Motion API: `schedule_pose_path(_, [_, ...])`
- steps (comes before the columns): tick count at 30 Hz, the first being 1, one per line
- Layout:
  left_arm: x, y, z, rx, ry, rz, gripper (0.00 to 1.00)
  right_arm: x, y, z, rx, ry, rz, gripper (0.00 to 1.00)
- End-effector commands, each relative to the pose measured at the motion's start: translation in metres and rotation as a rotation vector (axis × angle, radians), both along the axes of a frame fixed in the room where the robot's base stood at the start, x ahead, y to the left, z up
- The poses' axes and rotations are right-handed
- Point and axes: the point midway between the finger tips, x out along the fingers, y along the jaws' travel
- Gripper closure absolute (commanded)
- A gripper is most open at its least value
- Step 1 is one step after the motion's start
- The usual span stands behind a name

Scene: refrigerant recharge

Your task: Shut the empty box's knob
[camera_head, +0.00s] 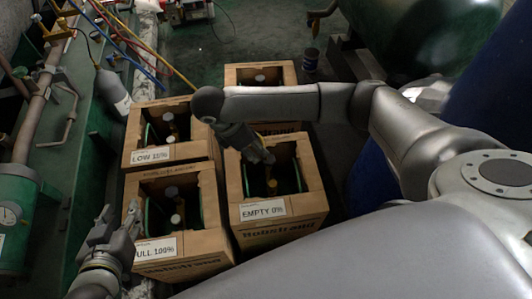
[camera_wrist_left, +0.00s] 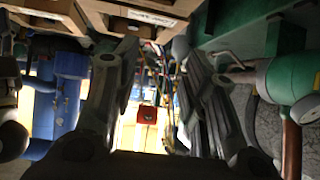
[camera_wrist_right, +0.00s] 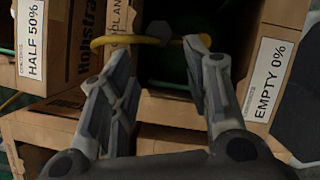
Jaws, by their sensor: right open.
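The empty box (camera_head: 285,225) is an open-topped cardboard box labelled "EMPTY 0%", in the middle of the head view. A brass-coloured valve part (camera_head: 272,186) shows inside it. My right gripper (camera_head: 263,153) reaches into the top of this box and partly hides what is under it. My left gripper (camera_head: 118,215) is open and empty beside the "FULL 100%" box.
The "FULL 100%" box (camera_head: 190,268) and "LOW 10%" box (camera_head: 150,175) stand to the left. The "HALF 50%" box (camera_wrist_right: 95,55) is beside the empty one. Green machinery and pipes (camera_head: 60,130) line the left; a large green tank (camera_head: 430,40) is at back right.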

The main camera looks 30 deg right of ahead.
Motion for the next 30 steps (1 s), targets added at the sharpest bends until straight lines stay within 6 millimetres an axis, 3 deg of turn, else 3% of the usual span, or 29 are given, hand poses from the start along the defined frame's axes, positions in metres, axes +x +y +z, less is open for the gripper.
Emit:
schedule_pose_path(15, [0.041,-0.022,0.074,-0.107,-0.441,-0.03,0.6,0.0,-0.021,-0.049,-0.002,-0.002,-0.006,0.56])
schedule_pose_path(30, [0.04,-0.032,0.15,-0.21,-0.842,-0.052,0.6,0.001,-0.037,-0.088,-0.001,-0.004,-0.005,0.56])
